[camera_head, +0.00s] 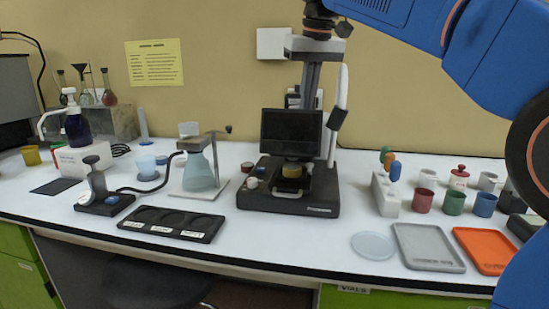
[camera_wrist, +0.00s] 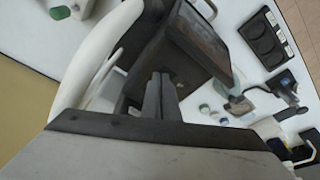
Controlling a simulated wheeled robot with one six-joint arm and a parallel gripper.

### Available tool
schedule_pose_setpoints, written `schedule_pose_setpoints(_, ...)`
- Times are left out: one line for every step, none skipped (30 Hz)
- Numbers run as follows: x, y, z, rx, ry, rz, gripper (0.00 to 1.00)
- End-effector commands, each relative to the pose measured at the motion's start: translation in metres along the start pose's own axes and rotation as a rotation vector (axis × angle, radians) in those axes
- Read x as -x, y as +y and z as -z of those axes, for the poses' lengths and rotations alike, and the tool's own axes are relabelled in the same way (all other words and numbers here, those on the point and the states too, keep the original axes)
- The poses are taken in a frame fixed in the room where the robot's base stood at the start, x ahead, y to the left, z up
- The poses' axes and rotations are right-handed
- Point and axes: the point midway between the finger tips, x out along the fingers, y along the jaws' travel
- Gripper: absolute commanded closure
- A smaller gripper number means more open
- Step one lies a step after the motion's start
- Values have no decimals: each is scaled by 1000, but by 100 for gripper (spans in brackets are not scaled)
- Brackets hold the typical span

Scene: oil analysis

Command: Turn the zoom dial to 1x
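The microscope (camera_head: 325,199) stands mid-bench, with a dark base, a black screen (camera_head: 291,132) and a white curved arm (camera_head: 340,100). In the wrist view its screen (camera_wrist: 203,38) and white arm (camera_wrist: 92,72) show from above. I cannot pick out the zoom dial or its marking for certain. Small pale knobs (camera_head: 252,183) sit on the left of the base. My gripper (camera_head: 309,104) points down above and behind the screen. Its two dark fingers (camera_wrist: 161,73) look close together with nothing visible between them. The screen partly hides the space below them.
A flask on a stand (camera_head: 200,175) and a black three-well tray (camera_head: 172,224) are to the left. Cups (camera_head: 454,203), a grey tray (camera_head: 428,248) and an orange tray (camera_head: 487,250) are to the right. Bench in front of the microscope is clear.

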Motion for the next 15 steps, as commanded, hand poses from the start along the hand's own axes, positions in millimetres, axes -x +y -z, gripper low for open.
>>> schedule_pose_setpoints(0,0,0,0,1,0,100)
schedule_pose_setpoints(1,1,-1,-1,1,0,100)
schedule_pose_setpoints(1,1,-2,-1,2,0,100)
schedule_pose_setpoints(1,2,-3,-1,2,0,100)
schedule_pose_setpoints(2,2,-4,-1,2,0,100)
schedule_pose_setpoints(2,2,-5,-1,2,0,100)
schedule_pose_setpoints(2,2,-6,-1,2,0,100)
schedule_pose_setpoints(2,3,-7,-1,2,0,100)
schedule_pose_setpoints(3,3,-7,0,2,0,100)
schedule_pose_setpoints(4,3,-6,0,2,0,100)
schedule_pose_setpoints(5,3,-6,0,2,0,100)
schedule_pose_setpoints(7,3,-5,0,2,0,100)
schedule_pose_setpoints(10,3,-4,0,2,0,100)
schedule_pose_setpoints(13,3,-3,0,2,0,100)
schedule_pose_setpoints(16,3,-2,0,1,0,100)
